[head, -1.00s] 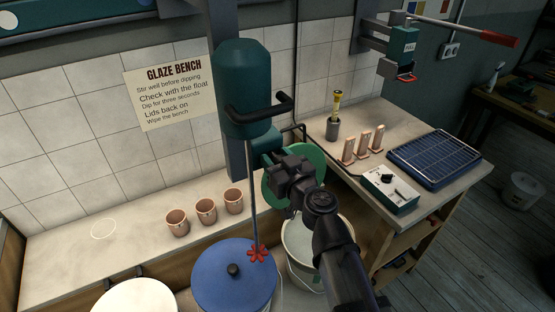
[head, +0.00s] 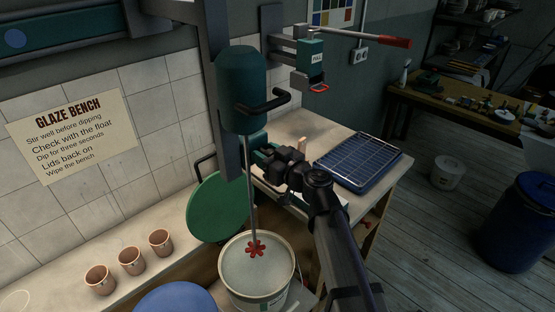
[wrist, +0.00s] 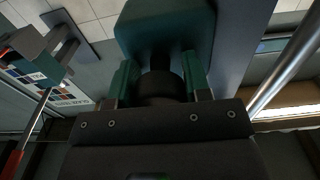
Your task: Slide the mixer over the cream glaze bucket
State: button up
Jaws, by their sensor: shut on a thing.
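The mixer (head: 242,92) has a teal body, a black handle, a thin shaft and a red paddle (head: 256,248). The paddle hangs over the open mouth of a white bucket (head: 259,290) with pale, off-white contents, which looks like the cream glaze bucket. It appears at or just above the surface; the exact height is hard to tell. My gripper (head: 268,160) is at the mixer's right side, below the body. In the wrist view my gripper (wrist: 160,92) is shut on a dark round grip of the mixer, whose teal body (wrist: 168,28) fills the top.
A blue-lidded bucket (head: 175,301) stands just left of the open one. A green lid (head: 217,209) leans behind it. Several terracotta cups (head: 132,261) line the bench at left. A blue-gridded tray (head: 357,161) lies on the right bench, below a wall-mounted lever device (head: 311,56).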

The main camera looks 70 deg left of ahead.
jog(key=shift+w+a, duration=0.1)
jog(key=shift+w, duration=0.05)
jog(key=o, duration=1.3)
jog(key=shift+w, duration=0.15)
jog(key=v, duration=1)
jog(key=shift+d, duration=0.4)
